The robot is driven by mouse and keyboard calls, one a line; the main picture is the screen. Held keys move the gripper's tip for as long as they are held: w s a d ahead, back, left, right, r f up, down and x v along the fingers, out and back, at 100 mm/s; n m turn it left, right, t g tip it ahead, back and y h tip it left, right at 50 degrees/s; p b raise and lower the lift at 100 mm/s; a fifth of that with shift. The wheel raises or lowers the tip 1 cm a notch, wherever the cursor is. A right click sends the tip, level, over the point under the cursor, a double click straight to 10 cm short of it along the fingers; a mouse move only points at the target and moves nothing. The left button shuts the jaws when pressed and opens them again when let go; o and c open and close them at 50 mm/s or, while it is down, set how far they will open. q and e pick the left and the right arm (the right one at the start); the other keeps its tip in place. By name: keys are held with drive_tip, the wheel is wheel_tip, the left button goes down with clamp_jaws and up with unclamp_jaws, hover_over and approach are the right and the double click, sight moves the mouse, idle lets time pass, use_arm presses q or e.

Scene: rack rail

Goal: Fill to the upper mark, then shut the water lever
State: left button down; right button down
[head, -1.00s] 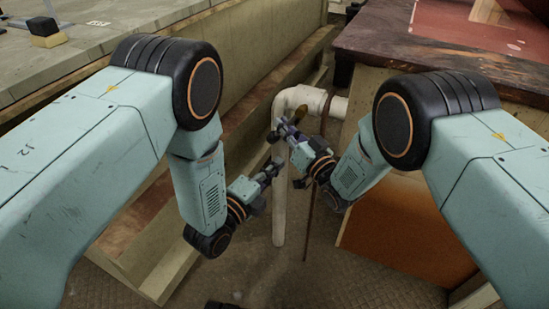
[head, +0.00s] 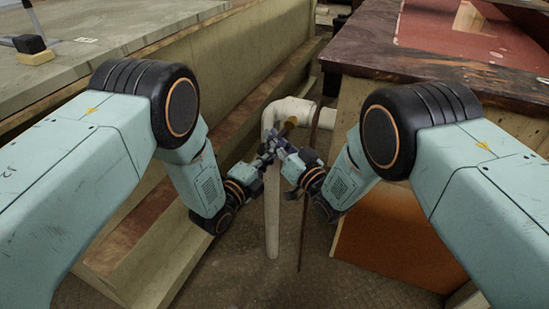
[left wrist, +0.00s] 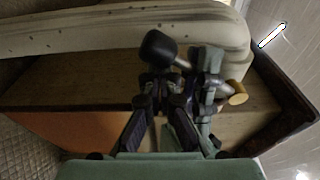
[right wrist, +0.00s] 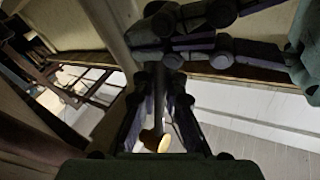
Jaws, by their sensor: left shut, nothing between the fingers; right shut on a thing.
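In the head view my right gripper (head: 280,148) is shut beside the white pipe, on a slim part with a tan round end; this end (right wrist: 164,144) also shows in the right wrist view. My left gripper (head: 262,161) is shut and empty, close to the right one. In the left wrist view a black knob (left wrist: 158,47) on a short metal stem stands just beyond the left fingers. I cannot tell whether it is the water lever or touches the fingers. No water, vessel or upper mark can be made out.
The white pipe (head: 271,215) bends over and drops to the floor just behind the grippers. A bench with a red top (head: 425,35) stands at the right. A long pale ledge (head: 165,75) runs along the left. A thin brown rod hangs beside the pipe.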

use_arm(q)
drive_tip(key=shift+a, duration=0.1)
drive_tip(key=shift+w+a+r, duration=0.2)
drive_tip(key=shift+w+a, duration=0.05)
drive_tip(key=shift+a, duration=0.5)
use_arm(e)
drive_tip(key=shift+d+f, duration=0.1)
drive_tip(key=shift+f, duration=0.05)
use_arm(q)
drive_tip(key=shift+s+r, duration=0.1)
use_arm(e)
drive_tip(key=c, duration=1.6)
unclamp_jaws()
drive_tip(key=shift+s, duration=0.1)
drive_tip(key=shift+o, duration=1)
use_arm(q)
drive_tip(key=shift+d, duration=0.1)
drive_tip(key=shift+m, duration=0.3)
